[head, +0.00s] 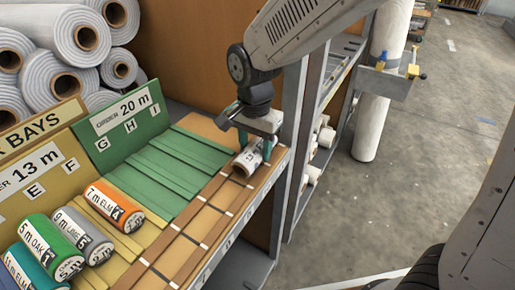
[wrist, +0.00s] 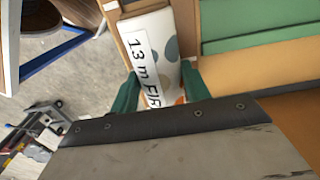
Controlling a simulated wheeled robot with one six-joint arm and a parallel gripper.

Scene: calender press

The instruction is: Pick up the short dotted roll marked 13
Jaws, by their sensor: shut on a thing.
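The short dotted roll marked 13 (head: 247,160) lies at the right end of the shelf's front row of slots in the head view. In the wrist view the roll (wrist: 152,62) is white with coloured dots and a label reading "13 m FIR". My gripper (head: 254,146) points down over the roll, with its green fingers on either side of it. In the wrist view the gripper (wrist: 160,92) has one finger against each side of the roll. It is shut on the roll, which still appears to be down at the slot. The roll's far end is partly hidden by the gripper.
Orange (head: 114,206), grey (head: 83,236) and green (head: 52,247) labelled rolls lie on the left bays. A green sign (head: 124,119) reading 20 m stands behind empty green slots (head: 165,175). Large rolls are stacked at the back left. A white column (head: 382,80) stands right; floor there is open.

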